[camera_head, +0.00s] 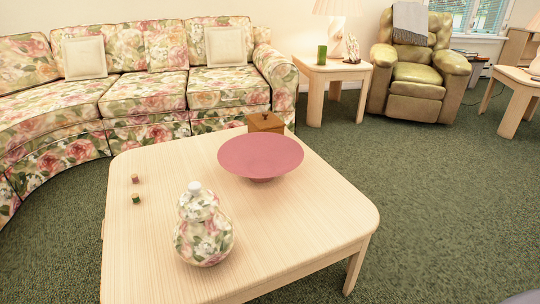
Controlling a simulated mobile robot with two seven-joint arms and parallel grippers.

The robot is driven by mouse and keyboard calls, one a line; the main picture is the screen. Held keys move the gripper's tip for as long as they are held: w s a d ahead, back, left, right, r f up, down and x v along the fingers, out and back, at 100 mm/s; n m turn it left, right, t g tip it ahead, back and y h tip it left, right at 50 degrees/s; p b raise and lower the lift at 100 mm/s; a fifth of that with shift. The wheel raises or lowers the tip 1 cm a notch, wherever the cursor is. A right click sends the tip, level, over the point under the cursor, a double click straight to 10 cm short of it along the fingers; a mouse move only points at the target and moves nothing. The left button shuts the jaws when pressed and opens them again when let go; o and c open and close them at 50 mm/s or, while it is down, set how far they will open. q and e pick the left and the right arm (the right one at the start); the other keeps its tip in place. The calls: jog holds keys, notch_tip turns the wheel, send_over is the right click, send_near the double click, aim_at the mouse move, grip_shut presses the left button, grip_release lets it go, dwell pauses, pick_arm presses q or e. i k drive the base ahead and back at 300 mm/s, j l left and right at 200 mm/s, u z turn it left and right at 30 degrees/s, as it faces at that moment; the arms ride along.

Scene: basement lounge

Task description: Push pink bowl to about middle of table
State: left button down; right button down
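The pink bowl (260,155) is wide and shallow and stands upright on the light wooden table (300,215). It sits toward the table's far side, right of the middle. A small wooden box (265,122) stands just behind it, partly hidden by the bowl's rim. I cannot tell whether the two touch. Neither of my grippers shows in the head view.
A floral lidded jar (203,230) stands nearer on the table. Two small objects, one reddish (135,179) and one green-topped (136,198), lie at the left. A floral sofa (150,90) is close behind the table. Open carpet (440,200) lies to the right.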

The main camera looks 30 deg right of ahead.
aim_at(258, 156)
jog(key=l+u, duration=0.25)
jog(key=u, duration=0.2)
jog(key=l+u, duration=0.25)
jog(key=u, duration=0.2)
jog(key=k+l+u, duration=0.25)
jog(key=l+u, duration=0.25)
jog(key=l, duration=0.2)
jog(key=k+l+u, duration=0.2)
jog(key=k+l, duration=0.2)
jog(key=l, duration=0.25)
jog(key=k+l+u, duration=0.2)
jog(key=k+l, duration=0.3)
jog(key=l, duration=0.1)
